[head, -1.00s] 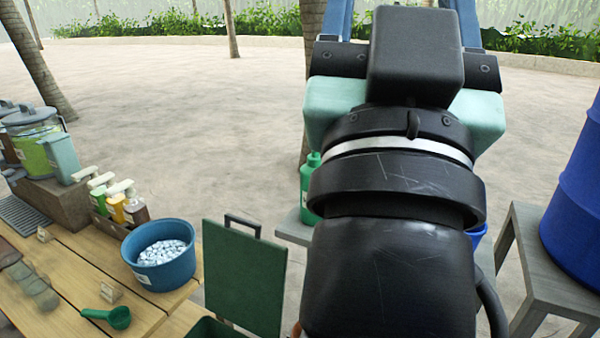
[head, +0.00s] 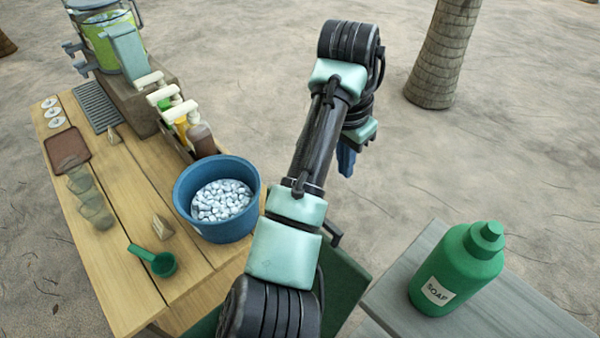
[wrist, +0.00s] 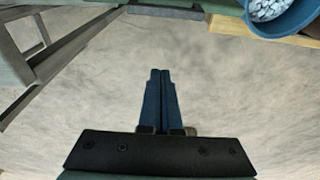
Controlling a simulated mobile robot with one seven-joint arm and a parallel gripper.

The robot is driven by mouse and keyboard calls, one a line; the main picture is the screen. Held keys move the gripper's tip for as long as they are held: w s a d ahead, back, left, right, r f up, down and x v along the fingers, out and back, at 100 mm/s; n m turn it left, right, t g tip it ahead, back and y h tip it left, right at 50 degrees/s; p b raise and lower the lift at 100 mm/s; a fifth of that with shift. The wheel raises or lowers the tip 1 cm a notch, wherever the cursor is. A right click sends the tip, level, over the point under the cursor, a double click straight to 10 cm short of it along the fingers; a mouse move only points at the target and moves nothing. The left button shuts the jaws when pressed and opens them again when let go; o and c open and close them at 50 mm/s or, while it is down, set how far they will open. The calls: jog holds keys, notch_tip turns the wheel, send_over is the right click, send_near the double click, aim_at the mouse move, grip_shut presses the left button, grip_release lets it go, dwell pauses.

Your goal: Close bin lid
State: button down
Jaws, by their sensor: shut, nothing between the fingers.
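The green bin lid (head: 345,283) stands raised beside the wooden table in the head view, partly hidden behind my arm. Its dark handle (head: 334,234) shows at its upper edge, and again at the top of the wrist view (wrist: 165,12). A bit of the green bin (head: 205,323) shows at the bottom edge; most of it is hidden. My gripper (head: 346,165) has blue fingers and hangs beyond the lid, pointing down over the sandy ground. In the wrist view the fingers (wrist: 160,72) are together and empty, apart from the handle.
A blue tub of white pieces (head: 216,200) stands on the wooden table (head: 105,255) left of my arm. A green soap bottle (head: 458,268) stands on a grey table (head: 540,322) at right. A tree trunk (head: 438,55) rises behind. Open ground lies around my gripper.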

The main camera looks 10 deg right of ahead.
jog(key=s+a+f+p, duration=0.1)
jog(key=s+a+f, duration=0.1)
jog(key=f, duration=0.7)
jog(key=shift+a, duration=0.5)
jog(key=shift+a+f, duration=0.1)
